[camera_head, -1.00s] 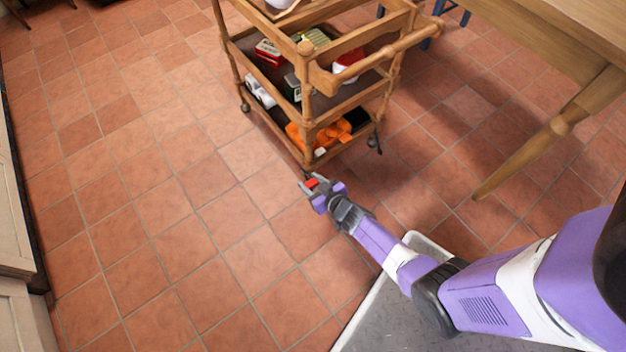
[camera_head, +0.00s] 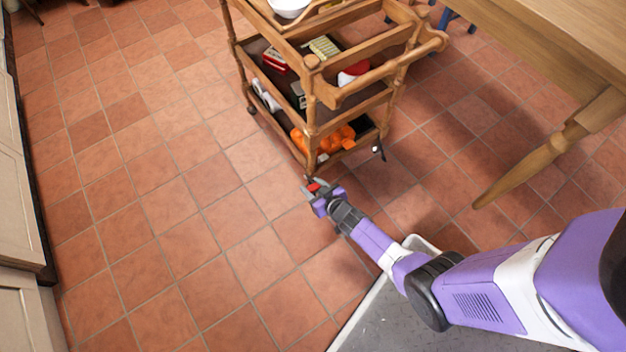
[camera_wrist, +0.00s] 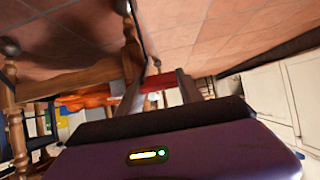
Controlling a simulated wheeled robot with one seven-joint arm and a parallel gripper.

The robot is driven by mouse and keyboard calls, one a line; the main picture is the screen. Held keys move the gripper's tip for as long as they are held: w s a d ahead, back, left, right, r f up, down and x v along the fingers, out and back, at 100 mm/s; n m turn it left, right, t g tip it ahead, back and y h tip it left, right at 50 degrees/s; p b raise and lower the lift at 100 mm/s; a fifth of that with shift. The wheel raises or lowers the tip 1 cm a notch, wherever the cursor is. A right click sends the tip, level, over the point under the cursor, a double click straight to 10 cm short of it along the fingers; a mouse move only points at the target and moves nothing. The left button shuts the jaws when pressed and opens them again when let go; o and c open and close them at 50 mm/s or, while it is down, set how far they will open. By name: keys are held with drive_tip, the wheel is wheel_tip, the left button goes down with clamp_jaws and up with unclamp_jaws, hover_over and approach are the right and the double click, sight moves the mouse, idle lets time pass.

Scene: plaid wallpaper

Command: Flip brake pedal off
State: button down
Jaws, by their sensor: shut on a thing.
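The wooden cart (camera_head: 312,98) stands on the tile floor in the head view. A small red piece (camera_head: 313,187), which looks like the brake pedal, is at the foot of its near corner post. My gripper (camera_head: 316,186) is low beside that foot, its fingers shut on the red piece. In the wrist view, the red piece (camera_wrist: 157,83) shows between my two fingers. The caster under that corner is mostly hidden, so the pedal's tilt cannot be told.
The cart carries a white bowl (camera_head: 289,8), a red box (camera_head: 273,61) and an orange object (camera_head: 337,138) on its shelves. A wooden table leg (camera_head: 530,165) stands to the right. Cream cabinets (camera_head: 12,215) line the left edge. The floor left of the cart is clear.

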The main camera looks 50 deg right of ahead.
drive_tip(key=shift+w+d+r, duration=0.15)
drive_tip(key=shift+w+r, duration=0.4)
drive_tip(key=shift+w, duration=0.05)
drive_tip(key=shift+w+r, duration=0.25)
idle(1.0)
idle(0.6)
drive_tip(key=c, duration=0.9)
unclamp_jaws()
drive_tip(key=shift+o, duration=0.7)
drive_tip(key=shift+s+f, duration=0.2)
drive_tip(key=shift+s, duration=0.25)
drive_tip(key=p+v, duration=0.3)
drive_tip(key=v, duration=0.4)
drive_tip(key=shift+p, duration=0.35)
